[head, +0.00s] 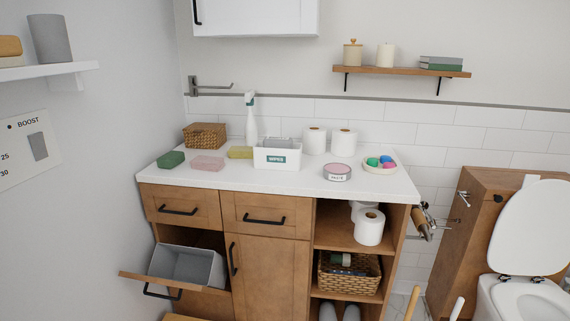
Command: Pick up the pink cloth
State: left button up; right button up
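A pink folded cloth (208,163) lies flat on the white countertop (300,185), left of the middle. A green block-shaped item (171,159) lies to its left, apart from it. A yellow item (240,152) lies to its right and a little farther back. Nothing covers the pink cloth. Neither of my grippers is in view.
A white wipes box (277,154), spray bottle (251,120), wicker basket (205,136), paper rolls (344,142), round tin (337,172) and dish of coloured balls (379,163) share the counter. A tilted-out bin (187,265) projects below left. The counter's front left strip is clear.

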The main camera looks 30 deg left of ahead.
aim_at(205, 163)
jog(key=u, duration=1.4)
jog(key=i+l, duration=0.15)
jog(key=i, duration=0.25)
